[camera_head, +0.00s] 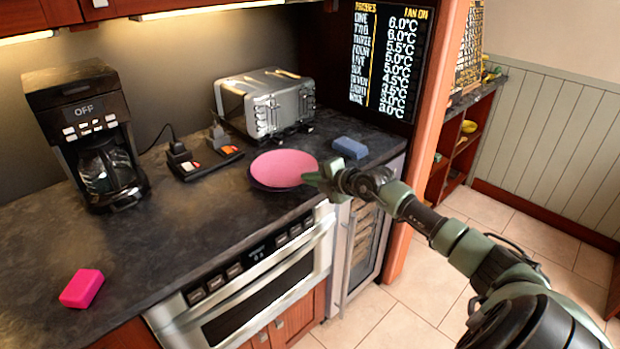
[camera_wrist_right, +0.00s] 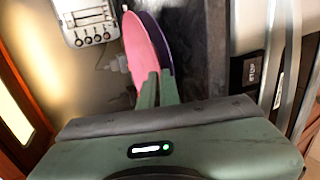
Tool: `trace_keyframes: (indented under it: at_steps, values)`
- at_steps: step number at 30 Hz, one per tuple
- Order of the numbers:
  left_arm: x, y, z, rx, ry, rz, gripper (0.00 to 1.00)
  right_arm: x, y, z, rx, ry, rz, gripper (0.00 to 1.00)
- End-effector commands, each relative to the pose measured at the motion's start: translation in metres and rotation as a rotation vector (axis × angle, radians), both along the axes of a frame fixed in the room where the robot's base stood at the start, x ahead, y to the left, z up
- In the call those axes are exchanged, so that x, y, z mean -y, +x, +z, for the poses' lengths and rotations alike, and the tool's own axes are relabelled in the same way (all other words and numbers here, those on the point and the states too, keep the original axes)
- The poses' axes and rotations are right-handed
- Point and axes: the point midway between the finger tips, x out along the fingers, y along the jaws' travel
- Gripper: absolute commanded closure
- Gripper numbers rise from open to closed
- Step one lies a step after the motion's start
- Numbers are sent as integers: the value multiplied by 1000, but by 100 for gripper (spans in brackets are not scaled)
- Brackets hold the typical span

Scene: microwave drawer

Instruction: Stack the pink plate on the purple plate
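The pink plate (camera_head: 283,167) lies over the dark purple plate (camera_head: 268,187) on the counter, slightly offset, so the purple rim shows at the left and front. I cannot tell whether the two plates touch. My right gripper (camera_head: 322,178) is at the pink plate's right rim. In the right wrist view the fingers (camera_wrist_right: 157,88) are close together on the rim of the pink plate (camera_wrist_right: 138,45), with the purple plate (camera_wrist_right: 161,40) beside it. The fingertips partly hide the rims. My left gripper is not in view.
A toaster (camera_head: 267,102) stands behind the plates and a blue block (camera_head: 350,147) lies to their right. A dark device with coloured pads (camera_head: 205,161) is at left, beyond it a coffee maker (camera_head: 90,135). A pink block (camera_head: 82,288) lies at front left. The counter between is clear.

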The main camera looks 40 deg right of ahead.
Motion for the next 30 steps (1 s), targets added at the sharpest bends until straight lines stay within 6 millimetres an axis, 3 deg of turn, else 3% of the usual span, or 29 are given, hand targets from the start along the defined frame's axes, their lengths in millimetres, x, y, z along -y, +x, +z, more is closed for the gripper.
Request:
trace_keyframes:
  at_steps: [8, 11, 20, 25, 30]
  values:
    - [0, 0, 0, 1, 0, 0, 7, 0, 0, -9, 1, 2, -1, 100]
    - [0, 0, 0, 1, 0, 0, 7, 0, 0, -9, 0, 1, 0, 75]
    - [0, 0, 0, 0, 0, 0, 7, 0, 0, -8, 0, 0, 0, 75]
    - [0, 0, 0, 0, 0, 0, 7, 0, 0, 5, 2, -4, 1, 75]
    - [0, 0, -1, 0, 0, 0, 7, 2, -24, 11, -3, -4, 1, 75]
